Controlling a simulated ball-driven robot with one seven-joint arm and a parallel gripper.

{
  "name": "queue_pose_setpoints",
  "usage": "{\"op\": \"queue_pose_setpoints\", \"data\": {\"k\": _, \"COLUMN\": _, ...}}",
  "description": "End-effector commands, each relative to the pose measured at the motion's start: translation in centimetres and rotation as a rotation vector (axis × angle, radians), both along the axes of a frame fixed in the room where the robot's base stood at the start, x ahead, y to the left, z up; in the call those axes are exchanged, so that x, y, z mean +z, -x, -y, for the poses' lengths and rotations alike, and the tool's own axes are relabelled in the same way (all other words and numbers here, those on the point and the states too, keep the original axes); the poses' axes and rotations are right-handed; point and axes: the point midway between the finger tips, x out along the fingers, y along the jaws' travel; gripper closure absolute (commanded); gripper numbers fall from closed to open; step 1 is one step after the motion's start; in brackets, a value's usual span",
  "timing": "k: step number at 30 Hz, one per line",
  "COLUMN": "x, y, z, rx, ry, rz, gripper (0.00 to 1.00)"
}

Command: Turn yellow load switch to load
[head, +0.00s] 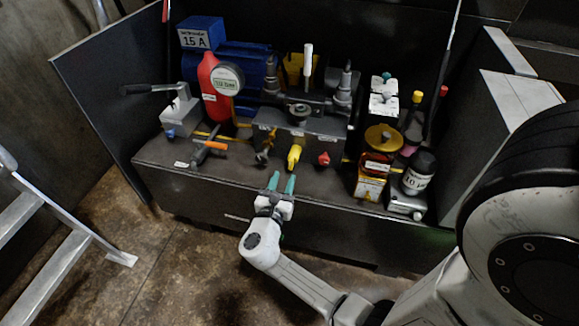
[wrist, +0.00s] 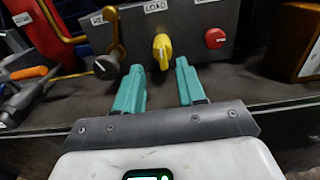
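The yellow load switch (head: 294,157) sits on the front face of a dark block on the bench. It also shows in the wrist view (wrist: 162,50), just below a label reading LOAD. Its knob looks roughly upright, with a slight tilt. My gripper (head: 283,180) is in front of and a little below the switch. In the wrist view my gripper (wrist: 160,80) has its two green fingers apart, with the switch beyond the gap between them. Nothing is between the fingers, and they look clear of the switch.
A red knob (wrist: 215,38) is right of the switch, and a brass-coloured lever (wrist: 110,60) is left of it. An orange-handled tool (head: 211,145) lies further left. A brass-topped container (head: 378,150) and a black-lidded jar (head: 419,172) stand right. The bench front edge is clear.

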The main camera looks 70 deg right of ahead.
Motion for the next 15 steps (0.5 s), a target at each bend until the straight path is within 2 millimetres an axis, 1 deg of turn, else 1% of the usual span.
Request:
{"op": "queue_pose_setpoints", "data": {"k": 1, "x": -0.1, "y": 0.0, "z": 1.1, "rx": -0.005, "ry": 0.002, "rz": 0.002, "gripper": 0.61}}
{"op": "queue_pose_setpoints", "data": {"k": 6, "x": -0.1, "y": -0.3, "z": 4.1, "rx": -0.004, "ry": 0.002, "rz": 0.004, "gripper": 0.61}}
{"op": "queue_pose_setpoints", "data": {"k": 10, "x": -0.1, "y": -0.4, "z": 5.8, "rx": -0.003, "ry": 0.001, "rz": 0.003, "gripper": 0.61}}
{"op": "queue_pose_setpoints", "data": {"k": 15, "x": 0.0, "y": -0.5, "z": 7.0, "rx": -0.001, "ry": 0.000, "rz": 0.002, "gripper": 0.61}}
